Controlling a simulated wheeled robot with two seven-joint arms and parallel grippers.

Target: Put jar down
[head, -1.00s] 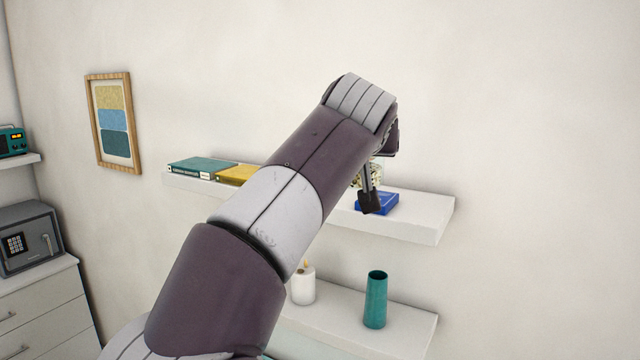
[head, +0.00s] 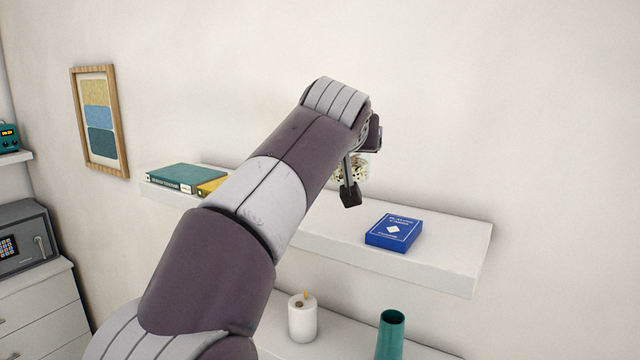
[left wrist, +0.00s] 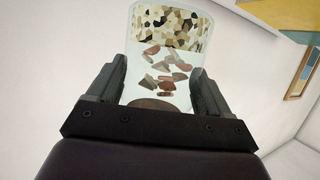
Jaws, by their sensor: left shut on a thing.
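The jar (head: 359,167) is clear with a speckled pattern, and my left arm and gripper hide most of it in the head view. In the left wrist view the jar (left wrist: 165,60) stands between the two fingers, with a mosaic-like band and brown pieces showing through its wall. My left gripper (left wrist: 158,90) is shut on the jar; in the head view its finger (head: 350,190) hangs in front of the upper shelf (head: 430,262). I cannot tell whether the jar touches the shelf. My right gripper is not in view.
A blue card box (head: 393,232) lies on the upper shelf, right of the gripper. Books (head: 185,178) lie at the shelf's left end. A white candle (head: 302,318) and a teal vase (head: 390,335) stand on the lower shelf. The upper shelf's right end is bare.

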